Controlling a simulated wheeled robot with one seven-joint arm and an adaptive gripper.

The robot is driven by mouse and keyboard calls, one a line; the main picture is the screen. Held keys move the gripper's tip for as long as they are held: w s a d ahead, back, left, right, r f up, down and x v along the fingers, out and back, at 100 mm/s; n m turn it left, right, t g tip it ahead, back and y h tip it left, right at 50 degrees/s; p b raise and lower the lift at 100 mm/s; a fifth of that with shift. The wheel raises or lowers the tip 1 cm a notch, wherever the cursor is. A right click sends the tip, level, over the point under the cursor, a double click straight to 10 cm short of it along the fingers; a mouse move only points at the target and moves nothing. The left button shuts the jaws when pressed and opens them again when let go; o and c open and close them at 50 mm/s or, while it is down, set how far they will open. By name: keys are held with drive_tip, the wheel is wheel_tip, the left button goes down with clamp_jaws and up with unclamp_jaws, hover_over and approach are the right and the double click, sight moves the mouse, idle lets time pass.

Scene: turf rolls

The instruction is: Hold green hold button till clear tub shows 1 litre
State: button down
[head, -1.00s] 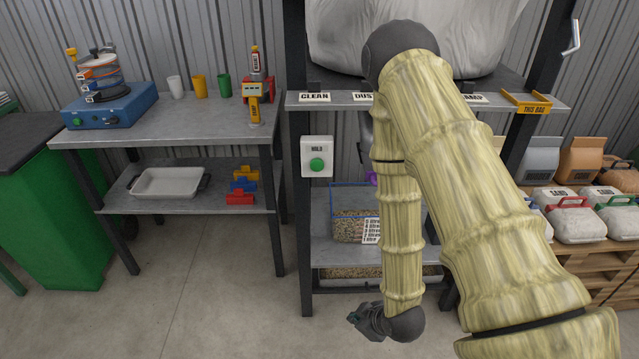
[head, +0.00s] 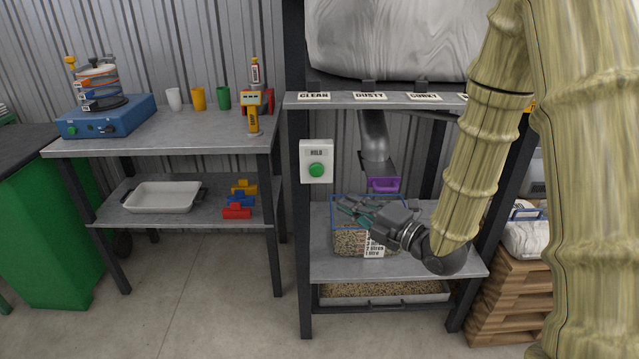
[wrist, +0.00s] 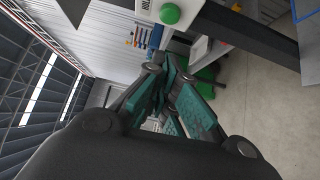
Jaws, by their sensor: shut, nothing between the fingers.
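The green hold button (head: 316,170) sits on a white box marked HOLD, fixed to the rack's dark front post. It also shows at the top of the wrist view (wrist: 170,14). The clear tub (head: 345,242) stands on the rack's middle shelf with grain-like material in it and a litre scale label (head: 374,245) on its front. My gripper (head: 345,206) is shut and empty, in front of the tub's top, below and right of the button and apart from it. It hides part of the tub, so the fill level against the scale is not clear.
A chute with a purple slide (head: 383,185) hangs above the tub, under the signs CLEAN, DUSTY and CORKY. A tray of grain (head: 385,291) lies below. A workbench (head: 165,145) with cups and a sieve stack stands left. The floor in front is clear.

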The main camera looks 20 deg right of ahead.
drive_tip(key=shift+w, duration=0.1)
drive_tip(key=p, duration=0.1)
approach(314, 169)
drive_tip(key=w+a, duration=0.4)
drive_tip(key=a, duration=0.1)
drive_tip(key=shift+w+d+f, duration=0.2)
drive_tip(key=shift+w+f, duration=0.1)
drive_tip(key=shift+f, duration=0.1)
idle(0.4)
drive_tip(key=shift+w+d+f+b, duration=0.1)
drive_tip(key=shift+w+b, duration=0.1)
drive_tip(key=shift+w, duration=0.2)
drive_tip(key=shift+w+d+b, duration=0.1)
drive_tip(key=shift+w+b, duration=0.05)
drive_tip(key=shift+w, duration=0.2)
drive_tip(key=shift+w+d+r, duration=0.15)
drive_tip(key=shift+w+r, duration=0.15)
drive_tip(key=shift+r, duration=0.15)
idle(0.4)
